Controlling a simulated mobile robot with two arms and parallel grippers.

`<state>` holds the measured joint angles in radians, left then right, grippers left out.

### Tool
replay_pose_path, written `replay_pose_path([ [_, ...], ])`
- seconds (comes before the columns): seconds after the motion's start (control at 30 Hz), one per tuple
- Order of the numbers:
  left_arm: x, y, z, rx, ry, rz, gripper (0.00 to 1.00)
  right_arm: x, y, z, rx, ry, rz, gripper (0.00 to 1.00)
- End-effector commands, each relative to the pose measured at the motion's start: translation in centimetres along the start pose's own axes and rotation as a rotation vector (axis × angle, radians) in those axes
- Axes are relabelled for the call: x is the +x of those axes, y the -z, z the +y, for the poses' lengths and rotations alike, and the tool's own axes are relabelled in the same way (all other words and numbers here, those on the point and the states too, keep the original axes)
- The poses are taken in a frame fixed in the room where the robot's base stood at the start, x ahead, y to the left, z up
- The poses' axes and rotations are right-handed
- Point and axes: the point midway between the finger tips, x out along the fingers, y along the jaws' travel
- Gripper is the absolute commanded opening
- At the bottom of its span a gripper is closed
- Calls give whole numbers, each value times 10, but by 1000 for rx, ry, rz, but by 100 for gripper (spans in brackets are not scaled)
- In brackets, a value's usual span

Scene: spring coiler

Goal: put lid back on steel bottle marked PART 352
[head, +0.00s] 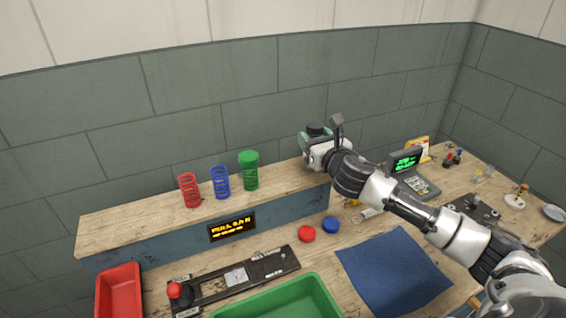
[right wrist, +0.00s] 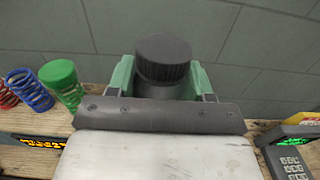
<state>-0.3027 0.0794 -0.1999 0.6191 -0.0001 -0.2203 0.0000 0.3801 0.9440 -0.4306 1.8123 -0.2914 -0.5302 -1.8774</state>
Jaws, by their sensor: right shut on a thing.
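My right gripper (head: 312,140) is over the right end of the wooden shelf, its arm coming in from the right. In the right wrist view, the green fingers (right wrist: 122,76) are shut around a dark, round piece topped by a black ribbed lid (right wrist: 164,58). The black lid also shows on top of the gripper in the head view (head: 317,129). What is below it is hidden by the gripper, so I cannot tell whether a bottle is under it. No steel body or PART 352 marking can be read. My left gripper is not in view.
Red (head: 190,190), blue (head: 221,182) and green-topped (head: 250,171) springs stand on the shelf left of my gripper. Red (head: 307,233) and blue (head: 330,225) discs lie below. A green tray (head: 318,287), red bin (head: 119,275) and clear blue mat (head: 392,270) are in front.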

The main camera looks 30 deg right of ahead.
Motion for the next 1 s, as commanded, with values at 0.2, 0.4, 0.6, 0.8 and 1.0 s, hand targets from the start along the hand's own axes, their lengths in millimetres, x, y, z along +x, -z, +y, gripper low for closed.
replay_pose_path([
  [0.2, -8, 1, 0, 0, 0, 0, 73, 38, 27, 33, 8, 0, -1, 0],
  [0.4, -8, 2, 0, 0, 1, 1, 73, 61, 46, 52, 3, 0, -3, 0],
  [0.6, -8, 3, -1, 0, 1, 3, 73, 65, 50, 56, -1, -1, -2, 0],
  [0.8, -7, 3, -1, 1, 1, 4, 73, 65, 51, 55, 0, -1, -2, 0],
  [1.0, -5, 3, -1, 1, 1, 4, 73, 65, 79, 56, 5, 1, 3, 0],
])
